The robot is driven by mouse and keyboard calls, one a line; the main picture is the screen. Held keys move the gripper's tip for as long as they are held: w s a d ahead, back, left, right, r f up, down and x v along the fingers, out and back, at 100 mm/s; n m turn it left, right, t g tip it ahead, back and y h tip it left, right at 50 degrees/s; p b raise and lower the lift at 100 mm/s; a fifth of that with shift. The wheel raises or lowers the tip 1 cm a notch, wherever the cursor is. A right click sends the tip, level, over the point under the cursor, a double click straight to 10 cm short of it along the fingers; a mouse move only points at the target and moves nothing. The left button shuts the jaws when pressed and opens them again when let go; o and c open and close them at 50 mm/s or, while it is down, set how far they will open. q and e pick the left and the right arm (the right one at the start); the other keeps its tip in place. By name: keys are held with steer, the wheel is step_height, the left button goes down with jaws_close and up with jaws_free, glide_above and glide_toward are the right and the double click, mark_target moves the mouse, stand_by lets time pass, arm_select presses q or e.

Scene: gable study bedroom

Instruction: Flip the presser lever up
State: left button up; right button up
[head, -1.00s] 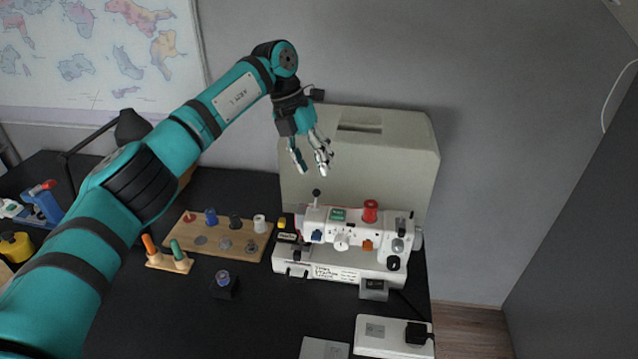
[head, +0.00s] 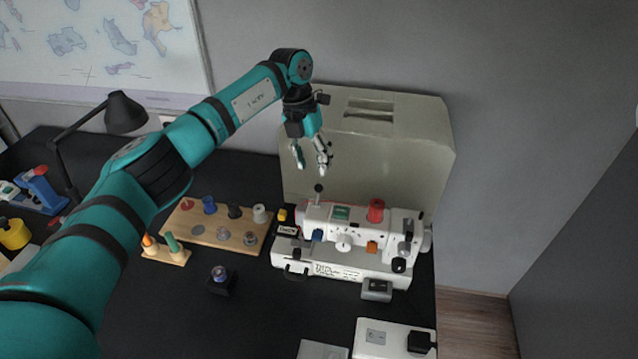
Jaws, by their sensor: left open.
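A white sewing machine (head: 330,250) stands on the black desk in front of a large beige case. A thin upright lever with a dark ball knob (head: 319,188) rises from its left end; I cannot tell whether this is the presser lever. Small blue, white and orange controls sit along the machine's front. My left gripper (head: 312,167) points down just above the dark knob, open and empty, with a small gap between them. My right gripper is not in view.
The beige case (head: 420,150) stands close behind my gripper and the machine. A wooden board (head: 205,228) with several spools and bobbins lies left of the machine. A desk lamp (head: 125,113) stands at the back left. A white foot pedal (head: 380,338) lies at the front right.

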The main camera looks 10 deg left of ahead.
mark_target(318, 185)
arm_select(q)
steer(key=f, duration=0.3)
steer(key=d+f+p, duration=0.1)
steer(key=f, duration=0.3)
steer(key=shift+s+d+p, duration=0.2)
steer(key=shift+p, duration=0.1)
steer(key=shift+d+f, duration=0.1)
steer(key=shift+f, duration=0.35)
jaws_close()
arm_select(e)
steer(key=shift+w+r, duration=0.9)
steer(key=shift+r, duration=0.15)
arm_select(q)
steer(key=shift+w, duration=0.1)
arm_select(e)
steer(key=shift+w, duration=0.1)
